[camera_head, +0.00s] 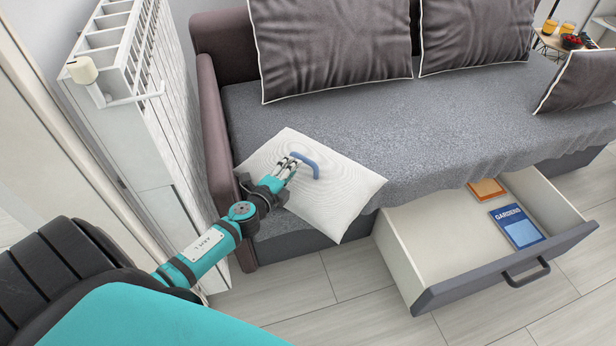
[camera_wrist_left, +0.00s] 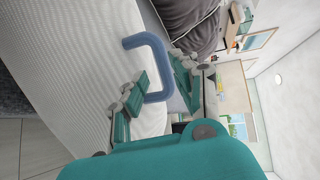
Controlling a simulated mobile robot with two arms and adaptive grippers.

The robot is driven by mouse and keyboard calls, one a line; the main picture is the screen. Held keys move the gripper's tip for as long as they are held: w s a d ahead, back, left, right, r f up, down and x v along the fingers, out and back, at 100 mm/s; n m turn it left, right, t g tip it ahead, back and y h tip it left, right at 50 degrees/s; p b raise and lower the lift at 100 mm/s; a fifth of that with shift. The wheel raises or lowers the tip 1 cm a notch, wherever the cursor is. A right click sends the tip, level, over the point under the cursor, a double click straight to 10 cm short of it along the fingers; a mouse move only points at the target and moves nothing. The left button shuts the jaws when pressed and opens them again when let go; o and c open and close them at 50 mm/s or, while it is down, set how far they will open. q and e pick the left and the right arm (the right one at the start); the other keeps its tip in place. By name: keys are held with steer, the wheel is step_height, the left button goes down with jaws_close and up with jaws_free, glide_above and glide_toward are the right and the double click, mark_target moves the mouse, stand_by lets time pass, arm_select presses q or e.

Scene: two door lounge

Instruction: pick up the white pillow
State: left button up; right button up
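The white pillow (camera_head: 335,204) lies tilted on the front left corner of the grey sofa, overhanging its front edge. A blue handle (camera_head: 309,164) stands on its upper side. My left gripper (camera_head: 289,165) is at the handle's left end, over the pillow. In the left wrist view, the white pillow (camera_wrist_left: 62,62) fills the left side, and the blue handle (camera_wrist_left: 157,58) reaches in between the two fingers of my left gripper (camera_wrist_left: 158,85). The fingers are apart, with gaps beside the handle; I cannot tell whether either touches it. My right gripper is not in view.
The grey sofa (camera_head: 420,120) holds several dark cushions. An open drawer (camera_head: 405,262) with a blue book (camera_head: 517,226) and an orange item (camera_head: 486,189) juts out below. A white radiator (camera_head: 150,75) stands left of the sofa. Floor in front is clear.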

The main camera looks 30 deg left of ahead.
mark_target(300, 159)
arm_select(q)
steer(key=x, duration=0.4)
steer(key=shift+w, duration=0.2)
steer(key=shift+w+b, duration=0.3)
steer(key=shift+w, duration=0.15)
jaws_close()
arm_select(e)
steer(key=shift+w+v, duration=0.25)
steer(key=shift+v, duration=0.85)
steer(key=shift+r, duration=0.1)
